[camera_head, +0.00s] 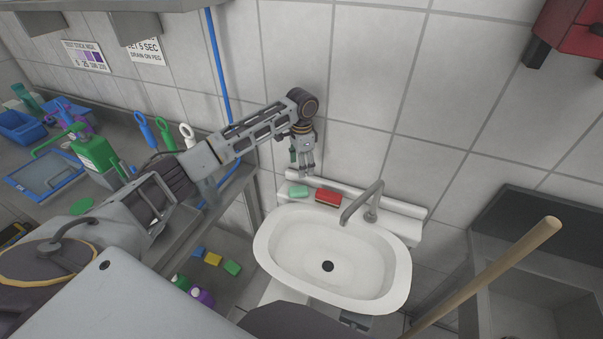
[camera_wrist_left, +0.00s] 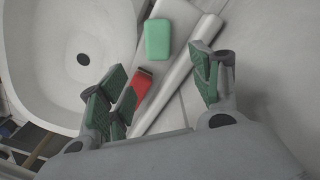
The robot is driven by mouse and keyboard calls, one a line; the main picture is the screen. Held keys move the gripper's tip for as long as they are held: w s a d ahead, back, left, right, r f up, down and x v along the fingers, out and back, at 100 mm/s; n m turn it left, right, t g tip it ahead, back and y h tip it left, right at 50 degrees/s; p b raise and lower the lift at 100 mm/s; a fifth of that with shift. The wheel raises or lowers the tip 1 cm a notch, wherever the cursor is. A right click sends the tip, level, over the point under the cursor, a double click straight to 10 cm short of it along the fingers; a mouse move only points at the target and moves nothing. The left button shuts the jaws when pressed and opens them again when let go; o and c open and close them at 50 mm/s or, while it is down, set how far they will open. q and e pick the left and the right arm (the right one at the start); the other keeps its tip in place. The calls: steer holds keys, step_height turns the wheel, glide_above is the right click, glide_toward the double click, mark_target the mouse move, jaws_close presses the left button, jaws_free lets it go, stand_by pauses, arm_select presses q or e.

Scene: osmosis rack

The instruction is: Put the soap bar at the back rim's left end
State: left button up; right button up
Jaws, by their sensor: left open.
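The green soap bar (camera_head: 299,191) lies on the back rim of the white sink (camera_head: 272,250), at the rim's left end. It also shows in the left wrist view (camera_wrist_left: 158,39), apart from my fingers. A red block-like item with a dark edge (camera_head: 327,197) lies on the same rim to its right and shows in the left wrist view (camera_wrist_left: 142,84). My left gripper (camera_head: 306,168) is above the rim close to the wall, open and empty. In the left wrist view its spread fingers (camera_wrist_left: 155,82) have the red item partly behind them. My right gripper is not in view.
The curved faucet (camera_head: 362,203) rises behind the basin, right of the red item. A wooden handle (camera_head: 490,274) slants at the right. A red wall box (camera_head: 575,35) hangs at the upper right. A bench (camera_head: 225,190) with bottles and a blue tray (camera_head: 45,175) stands left.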

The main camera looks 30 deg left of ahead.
arm_select(q)
steer(key=shift+r+b, duration=0.3)
steer(key=shift+r, duration=2.45)
